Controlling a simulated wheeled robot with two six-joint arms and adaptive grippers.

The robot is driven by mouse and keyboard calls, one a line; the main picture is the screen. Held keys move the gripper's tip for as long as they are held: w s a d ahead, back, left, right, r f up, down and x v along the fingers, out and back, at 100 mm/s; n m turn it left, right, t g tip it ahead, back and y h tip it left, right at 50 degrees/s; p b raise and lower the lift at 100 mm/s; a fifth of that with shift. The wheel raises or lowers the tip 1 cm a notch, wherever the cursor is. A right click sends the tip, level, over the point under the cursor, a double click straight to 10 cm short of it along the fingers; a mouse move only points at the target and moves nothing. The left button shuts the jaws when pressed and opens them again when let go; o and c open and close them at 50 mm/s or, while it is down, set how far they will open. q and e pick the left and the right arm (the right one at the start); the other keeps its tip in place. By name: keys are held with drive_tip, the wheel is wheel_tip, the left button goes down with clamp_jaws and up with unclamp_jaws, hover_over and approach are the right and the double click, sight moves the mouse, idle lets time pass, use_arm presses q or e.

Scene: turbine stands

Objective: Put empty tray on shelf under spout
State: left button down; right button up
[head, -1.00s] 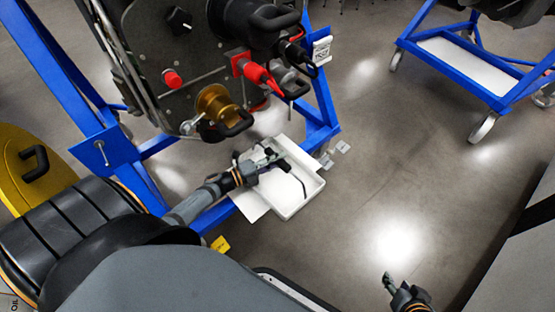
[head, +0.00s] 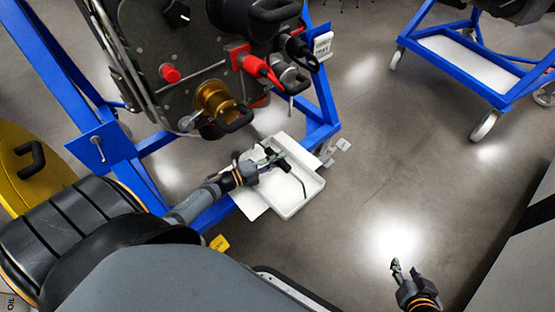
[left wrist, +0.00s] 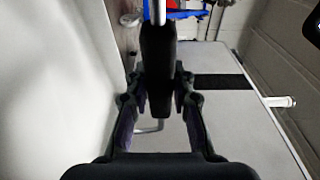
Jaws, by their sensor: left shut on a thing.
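The empty white tray (head: 294,200) sits low by the blue turbine stand, partly over a white shelf (head: 247,202). My left gripper (head: 277,158) is over the tray and shut on its dark handle (head: 296,180); the handle also shows between the fingers in the left wrist view (left wrist: 157,75). The brass spout (head: 217,104) juts from the turbine panel above and left of the tray. Whether the tray rests on the shelf or is held just above it I cannot tell. My right gripper (head: 397,270) is apart, over bare floor at the lower right, and looks empty.
The blue stand frame (head: 324,100) rises behind the tray. A red connector (head: 258,66) hangs above. A yellow drum (head: 20,165) is at the left. Another blue cart (head: 470,62) stands at the upper right. The floor between is clear.

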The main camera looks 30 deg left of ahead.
use_arm(q)
drive_tip(key=shift+f, duration=0.1)
drive_tip(key=c, duration=1.1)
unclamp_jaws()
drive_tip(key=shift+o, duration=0.9)
drive_tip(key=p+v, duration=0.2)
drive_tip(key=v, duration=0.5)
